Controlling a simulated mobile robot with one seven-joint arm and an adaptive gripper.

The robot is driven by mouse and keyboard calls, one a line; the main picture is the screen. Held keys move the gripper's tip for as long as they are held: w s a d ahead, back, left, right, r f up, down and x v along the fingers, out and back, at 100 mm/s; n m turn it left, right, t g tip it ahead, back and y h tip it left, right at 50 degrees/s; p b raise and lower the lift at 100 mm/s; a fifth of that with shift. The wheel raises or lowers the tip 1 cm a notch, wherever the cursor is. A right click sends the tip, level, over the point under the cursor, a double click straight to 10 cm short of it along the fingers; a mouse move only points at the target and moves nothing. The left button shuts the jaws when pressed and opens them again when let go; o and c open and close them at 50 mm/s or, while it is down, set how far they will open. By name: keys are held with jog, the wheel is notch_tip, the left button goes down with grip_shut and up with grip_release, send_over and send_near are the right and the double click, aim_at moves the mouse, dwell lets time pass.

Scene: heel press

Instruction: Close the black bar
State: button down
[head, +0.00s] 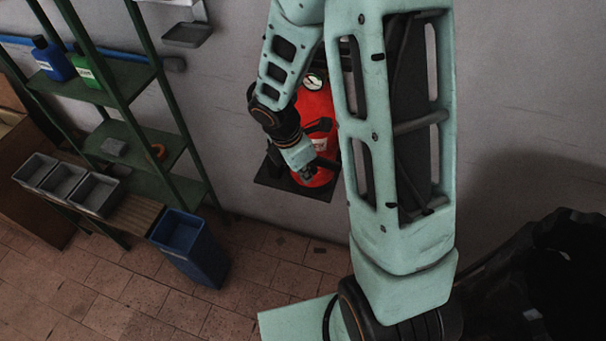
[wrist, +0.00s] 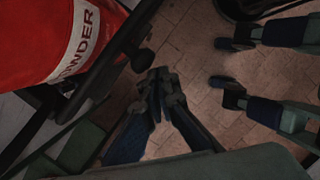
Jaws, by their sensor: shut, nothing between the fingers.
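A red cylinder (head: 317,112) with a round gauge on top stands against the wall on a dark base plate (head: 265,182). In the wrist view the red cylinder (wrist: 45,40) fills the upper left and carries a pale label. A black bar (wrist: 112,62) runs diagonally beside it, swung out from its side or merely in front of it; I cannot tell which. My gripper (wrist: 160,82) is shut and empty, its fingertips just right of the bar, with a small apparent gap. In the head view my gripper (head: 307,172) is low in front of the cylinder, and my arm hides part of it.
A blue bin (head: 190,245) sits on the tiled floor. A dark bulky object (head: 555,270) is at lower right. Floor between the blue bin and my arm is clear.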

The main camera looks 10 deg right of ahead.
jog(key=shift+w+d, duration=0.4)
jog(key=shift+d, duration=0.3)
jog(key=shift+d, duration=0.1)
